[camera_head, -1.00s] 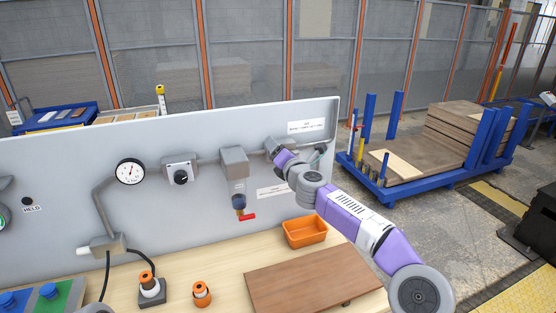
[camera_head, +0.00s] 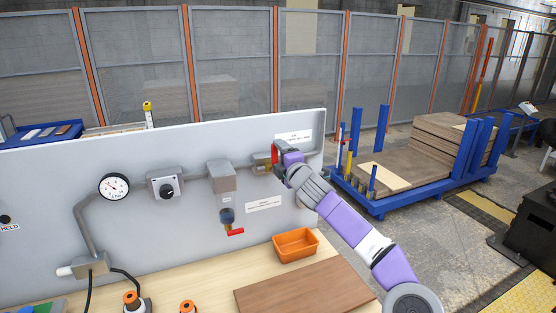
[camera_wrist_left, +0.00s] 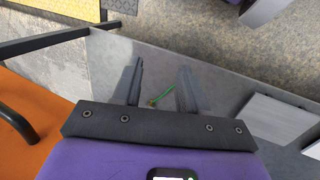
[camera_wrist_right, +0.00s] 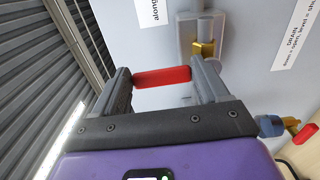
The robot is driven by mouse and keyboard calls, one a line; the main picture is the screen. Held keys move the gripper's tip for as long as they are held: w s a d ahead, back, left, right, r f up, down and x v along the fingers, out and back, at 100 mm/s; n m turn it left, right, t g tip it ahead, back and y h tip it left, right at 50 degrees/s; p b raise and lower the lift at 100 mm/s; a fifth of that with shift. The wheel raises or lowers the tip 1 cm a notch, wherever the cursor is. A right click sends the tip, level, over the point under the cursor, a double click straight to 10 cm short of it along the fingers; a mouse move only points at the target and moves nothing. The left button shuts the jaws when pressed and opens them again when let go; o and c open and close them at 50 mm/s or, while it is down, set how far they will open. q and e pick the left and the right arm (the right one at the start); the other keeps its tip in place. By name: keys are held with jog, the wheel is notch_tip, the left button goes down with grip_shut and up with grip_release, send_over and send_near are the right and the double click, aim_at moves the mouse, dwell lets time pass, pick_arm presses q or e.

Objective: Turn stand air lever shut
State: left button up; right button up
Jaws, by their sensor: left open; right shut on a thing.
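The stand air lever (camera_wrist_right: 162,77) is a red bar between the two fingers of my right gripper (camera_wrist_right: 158,74) in the right wrist view. The gripper is shut on it. The bar looks to lie across the pipe, beside a brass valve stem (camera_wrist_right: 204,48). In the head view my right gripper (camera_head: 279,158) is at the panel's upper right, with a little of the red lever showing and the rest hidden.
A second red lever, the drain's (camera_head: 236,232), hangs lower left of the gripper. The grey panel (camera_head: 140,235) carries a gauge (camera_head: 115,186) and a knob unit (camera_head: 166,187). An orange bin (camera_head: 296,246) and a brown board (camera_head: 300,288) are on the bench below.

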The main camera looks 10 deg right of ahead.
jog(key=shift+d+m, duration=0.15)
jog(key=shift+m, duration=0.15)
jog(key=o, duration=1.5)
jog(key=shift+b+v, duration=2.5)
jog(key=shift+v, duration=1.3)
